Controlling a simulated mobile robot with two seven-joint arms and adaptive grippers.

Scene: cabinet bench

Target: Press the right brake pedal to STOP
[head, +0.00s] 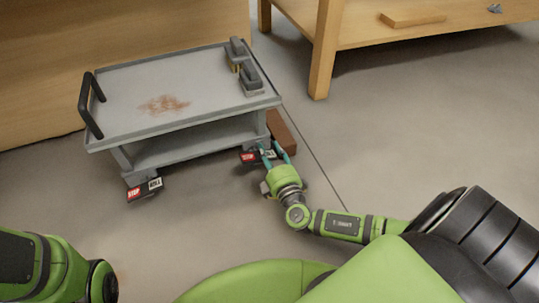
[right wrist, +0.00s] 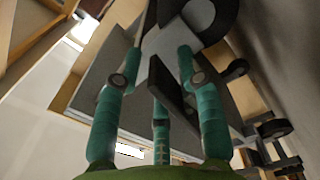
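The right brake pedal (head: 248,157) sits low at the cart's front right corner, with a red STOP label and a white label beside it. My right gripper (head: 271,149) is at the right part of this pedal, its teal fingers partly covering it. In the right wrist view my right gripper (right wrist: 159,66) has its fingers spread, with a dark plate (right wrist: 172,85) close to them, probably the pedal. I cannot tell whether they touch. The left brake pedal (head: 145,189) shows STOP and ROLL labels at the front left corner. My left gripper is not in view.
The grey cart (head: 125,88) has a black handle (head: 89,105), a brown stain and two grey objects (head: 251,78) on top. A brown block (head: 282,132) lies by its right end. A wooden table (head: 328,50) stands behind right. Floor in front is mostly clear.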

